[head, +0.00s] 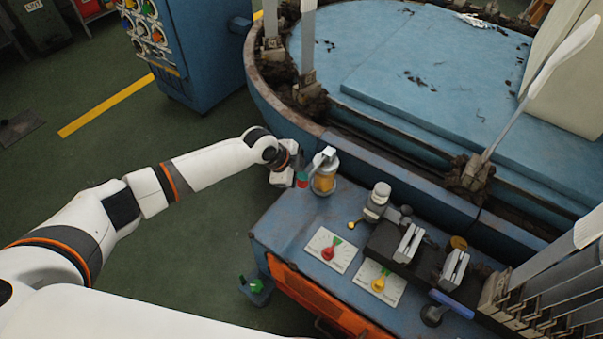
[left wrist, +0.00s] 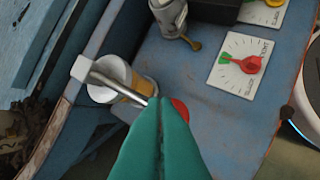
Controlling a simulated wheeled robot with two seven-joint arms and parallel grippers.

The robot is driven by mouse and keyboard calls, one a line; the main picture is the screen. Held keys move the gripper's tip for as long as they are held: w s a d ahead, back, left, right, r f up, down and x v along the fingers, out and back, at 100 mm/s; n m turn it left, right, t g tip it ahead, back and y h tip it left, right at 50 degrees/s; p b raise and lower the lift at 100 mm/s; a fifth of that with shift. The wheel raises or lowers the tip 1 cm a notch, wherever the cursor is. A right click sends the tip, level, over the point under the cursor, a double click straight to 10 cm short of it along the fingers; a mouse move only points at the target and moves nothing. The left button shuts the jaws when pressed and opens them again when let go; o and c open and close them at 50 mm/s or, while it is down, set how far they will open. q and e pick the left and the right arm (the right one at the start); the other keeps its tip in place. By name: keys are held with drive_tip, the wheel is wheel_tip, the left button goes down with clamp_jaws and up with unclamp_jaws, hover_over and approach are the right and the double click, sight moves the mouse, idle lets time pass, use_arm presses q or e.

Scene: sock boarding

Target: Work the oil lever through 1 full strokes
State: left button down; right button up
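The oiler (head: 323,178), a clear cup with amber oil and a pale top, stands at the left end of the blue bench. In the left wrist view the oiler cup (left wrist: 112,80) has a metal oil lever (left wrist: 108,81) across it, running from a pale block toward a red knob (left wrist: 181,110). My left gripper (head: 298,180) is beside the oiler. In the left wrist view its green fingers (left wrist: 160,100) are together over the lever's outer end and partly hide the red knob. No grip on the lever is visible. My right gripper is out of view.
A red dial (head: 328,253) and a yellow dial (head: 378,284) sit on white plates on the bench. A silver fitting (head: 378,199) stands right of the oiler. The blue round machine (head: 420,80) is behind; flat grey forms (head: 560,250) crowd the right.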

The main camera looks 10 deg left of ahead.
use_arm(q)
drive_tip(key=shift+w+d+r+p, duration=0.15)
drive_tip(key=shift+d+r+p, duration=0.1)
drive_tip(key=shift+r+p, duration=0.3)
drive_tip(key=shift+w+d+r+p, duration=0.15)
drive_tip(key=shift+d+r+p, duration=0.05)
drive_tip(key=shift+r+p, duration=0.25)
drive_tip(key=shift+a+r, duration=0.1)
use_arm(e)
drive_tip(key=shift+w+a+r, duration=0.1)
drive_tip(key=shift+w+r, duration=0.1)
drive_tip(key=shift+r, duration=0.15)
use_arm(q)
drive_tip(key=shift+r, duration=0.1)
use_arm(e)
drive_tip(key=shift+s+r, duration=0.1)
use_arm(q)
drive_tip(key=shift+r, duration=0.15)
drive_tip(key=r+p, duration=0.2)
drive_tip(key=r, duration=0.1)
drive_tip(key=r+p, duration=0.1)
drive_tip(key=p, duration=0.1)
drive_tip(key=shift+w+r, duration=0.25)
drive_tip(key=shift+r, duration=0.05)
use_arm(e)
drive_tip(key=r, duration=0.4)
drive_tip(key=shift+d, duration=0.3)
